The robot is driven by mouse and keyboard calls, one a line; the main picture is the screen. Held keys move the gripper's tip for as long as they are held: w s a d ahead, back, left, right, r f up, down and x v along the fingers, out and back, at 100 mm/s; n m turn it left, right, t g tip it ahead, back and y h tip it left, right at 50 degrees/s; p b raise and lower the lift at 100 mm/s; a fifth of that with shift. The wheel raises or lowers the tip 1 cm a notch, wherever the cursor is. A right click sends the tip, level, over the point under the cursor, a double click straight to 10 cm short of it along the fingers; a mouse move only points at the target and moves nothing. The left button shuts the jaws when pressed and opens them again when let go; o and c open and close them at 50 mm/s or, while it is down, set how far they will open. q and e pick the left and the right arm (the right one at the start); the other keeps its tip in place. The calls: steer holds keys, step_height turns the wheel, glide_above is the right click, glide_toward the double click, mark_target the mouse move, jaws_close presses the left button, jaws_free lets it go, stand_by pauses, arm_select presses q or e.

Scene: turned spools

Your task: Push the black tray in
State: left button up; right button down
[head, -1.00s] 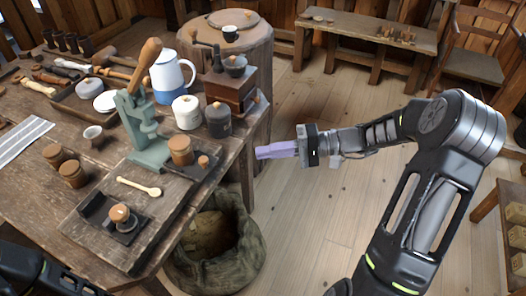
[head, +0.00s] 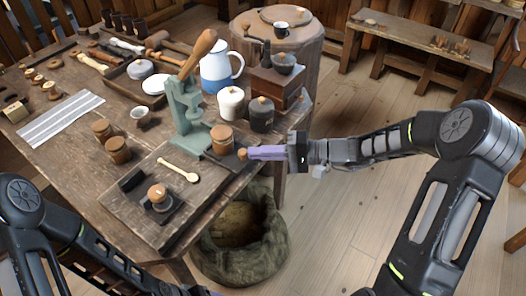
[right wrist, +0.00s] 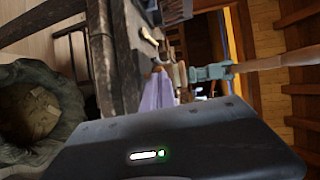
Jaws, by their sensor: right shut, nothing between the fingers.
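A small black tray (head: 216,155) lies by the foot of the green press (head: 187,120), near the table's right edge. A brown lidded jar (head: 222,138) stands at it, and a small round wooden knob (head: 241,154) is at its right end. My right gripper (head: 250,153) is shut and empty, its lavender fingertips at the knob from the right. Whether they touch it I cannot tell. In the right wrist view the shut fingers (right wrist: 157,95) point at the table edge, close to the knob. My left arm shows at lower left; its gripper is out of view.
Another black tray (head: 180,207) with a wooden-knobbed piece sits on the board in front, beside a wooden spoon (head: 178,170). A dark canister (head: 262,114) and a grinder (head: 279,88) stand behind my right fingers. A sack (head: 275,262) stands on the floor below the edge.

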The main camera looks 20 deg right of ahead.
mark_target(232, 137)
arm_select(q)
steer(key=shift+f, duration=0.1)
arm_select(e)
steer(key=shift+w, duration=0.1)
steer(key=w+a+b, duration=0.2)
steer(key=w+a, duration=0.1)
steer(key=w+a+b, duration=0.2)
steer(key=w+a, duration=0.1)
steer(key=w, duration=0.1)
steer(key=shift+w+f+b, duration=0.1)
steer(key=shift+f+b, duration=0.1)
steer(key=shift+b, duration=0.2)
arm_select(q)
step_height(232, 137, down, 4)
steer(key=shift+s+d+f, duration=0.1)
steer(key=shift+f, duration=0.1)
arm_select(e)
steer(key=shift+r, duration=0.3)
steer(key=shift+w, duration=0.1)
